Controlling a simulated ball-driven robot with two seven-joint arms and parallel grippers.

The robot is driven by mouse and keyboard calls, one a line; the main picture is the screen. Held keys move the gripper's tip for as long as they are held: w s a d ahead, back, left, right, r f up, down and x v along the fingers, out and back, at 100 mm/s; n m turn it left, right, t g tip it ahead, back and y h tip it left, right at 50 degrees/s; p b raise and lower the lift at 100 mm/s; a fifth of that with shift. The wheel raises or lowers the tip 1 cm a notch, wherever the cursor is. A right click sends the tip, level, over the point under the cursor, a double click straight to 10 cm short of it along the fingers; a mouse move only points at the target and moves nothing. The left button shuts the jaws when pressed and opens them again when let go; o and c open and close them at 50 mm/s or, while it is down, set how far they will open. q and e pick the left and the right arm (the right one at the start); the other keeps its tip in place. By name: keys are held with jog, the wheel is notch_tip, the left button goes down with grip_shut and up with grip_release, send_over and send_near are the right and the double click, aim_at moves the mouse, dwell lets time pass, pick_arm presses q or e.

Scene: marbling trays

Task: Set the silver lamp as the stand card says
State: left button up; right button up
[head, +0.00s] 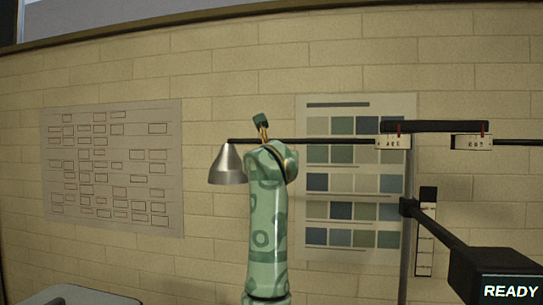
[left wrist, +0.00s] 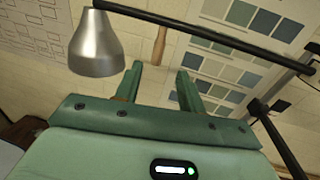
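The silver lamp (head: 228,166) is a cone shade hanging at the left end of a thin black boom (head: 335,141). It also shows at the upper left of the left wrist view (left wrist: 96,46). A wooden handle (left wrist: 160,44) hangs from the boom right of the shade. My left gripper (head: 261,121) is raised at the boom, just right of the lamp. In the left wrist view its two green fingers (left wrist: 158,76) are apart, with the handle beyond the gap and no visible contact. Two small white cards (head: 394,142) (head: 472,142) are on the boom; their lettering is too small to read surely.
A thicker black bar (head: 434,127) with red marks lies above the cards. An upright pole (head: 409,250) carries a black arm (head: 436,229) leading to a box reading READY (head: 506,290). A black-and-white strip (head: 425,232) hangs beside it. Charts (head: 112,170) (head: 350,107) are on the brick wall.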

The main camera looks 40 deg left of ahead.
pick_arm(q)
jog(key=p+x, duration=0.4)
jog(key=x, duration=0.7)
jog(key=shift+w+a+r, duration=0.1)
jog(key=shift+a, duration=0.1)
jog(key=shift+w+a, duration=0.3)
jog(key=shift+w, duration=0.1)
grip_shut()
